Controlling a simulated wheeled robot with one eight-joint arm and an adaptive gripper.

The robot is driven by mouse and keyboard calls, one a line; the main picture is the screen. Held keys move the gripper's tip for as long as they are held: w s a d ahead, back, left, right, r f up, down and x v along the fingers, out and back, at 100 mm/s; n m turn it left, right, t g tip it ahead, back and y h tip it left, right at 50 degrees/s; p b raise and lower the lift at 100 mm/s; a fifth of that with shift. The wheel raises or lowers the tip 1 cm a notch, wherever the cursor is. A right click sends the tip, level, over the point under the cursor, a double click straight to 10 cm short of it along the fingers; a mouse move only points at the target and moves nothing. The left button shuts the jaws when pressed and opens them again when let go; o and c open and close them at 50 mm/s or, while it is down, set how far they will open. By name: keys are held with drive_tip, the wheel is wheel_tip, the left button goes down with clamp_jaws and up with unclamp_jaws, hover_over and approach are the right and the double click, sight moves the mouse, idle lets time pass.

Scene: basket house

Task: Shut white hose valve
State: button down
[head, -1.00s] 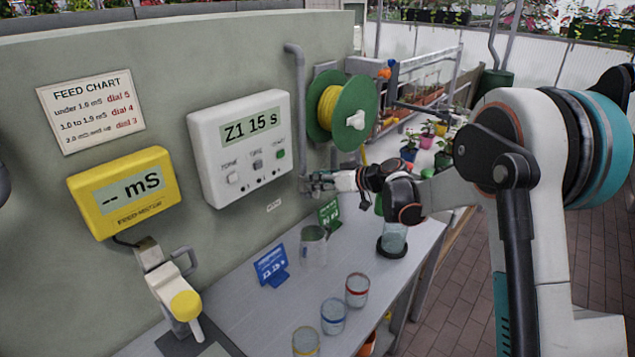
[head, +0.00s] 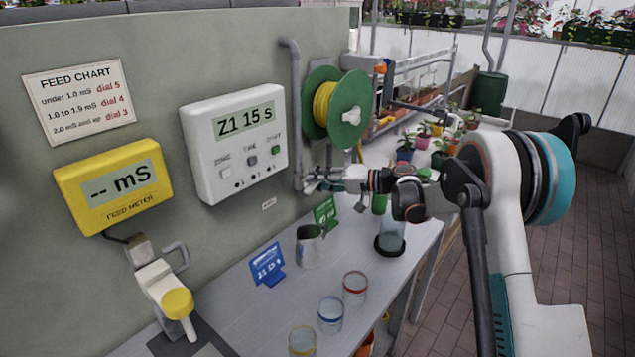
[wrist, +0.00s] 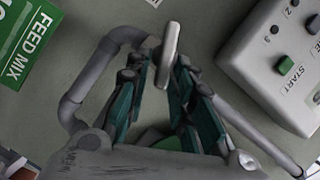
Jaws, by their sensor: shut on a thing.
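The white hose valve's handle shows in the wrist view as a pale, rounded bar (wrist: 171,42) standing between my fingertips, in front of a bent grey pipe (wrist: 75,100). My gripper (wrist: 172,75) is shut on this handle, its teal-lined fingers on either side. In the head view my gripper (head: 312,183) is at the lower end of the vertical grey pipe (head: 296,110) on the wall, right of the white controller. The valve body is hidden there by the gripper, and I cannot tell the handle's exact angle.
The white controller (head: 236,150), reading Z1 15 s, is close left of the gripper. A green reel of yellow hose (head: 345,110) is just above right.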

drive_tip(key=m+y+b, duration=0.1)
drive_tip(key=m, duration=0.1)
drive_tip(key=f+m+y, duration=0.1)
drive_tip(key=m, duration=0.1)
drive_tip(key=shift+w+d+f+b, duration=0.1)
drive_tip(key=shift+w+f+b, duration=0.05)
drive_tip(key=shift+b, duration=0.25)
drive_tip(key=shift+m, duration=0.3)
drive_tip(key=c, duration=1.7)
unclamp_jaws()
drive_tip(key=v, duration=1.2)
drive_tip(key=shift+f, duration=0.1)
